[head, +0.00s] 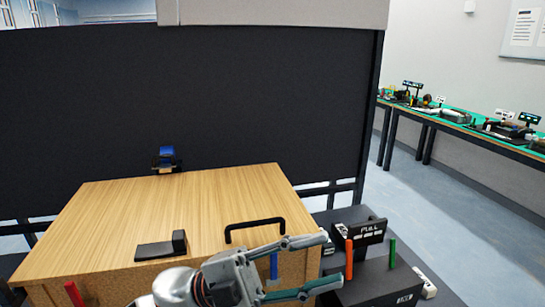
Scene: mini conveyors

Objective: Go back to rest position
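My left gripper (332,260) reaches in from the bottom of the head view and points right. Its two fingers are spread apart, with nothing clearly held between them. The fingertips end just left of an orange upright peg (349,262); I cannot tell whether they touch it. A blue upright piece (273,265) shows between the fingers, near the front of the wooden box. My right gripper is not in view.
A wooden box (110,215) carries a black handle (256,226) and a black bracket (162,248). A blue-topped device (166,158) stands at its back edge. At right, a black unit (375,285) has a "FULL" sign (370,230) and green peg (392,254). A dark partition (250,100) stands behind.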

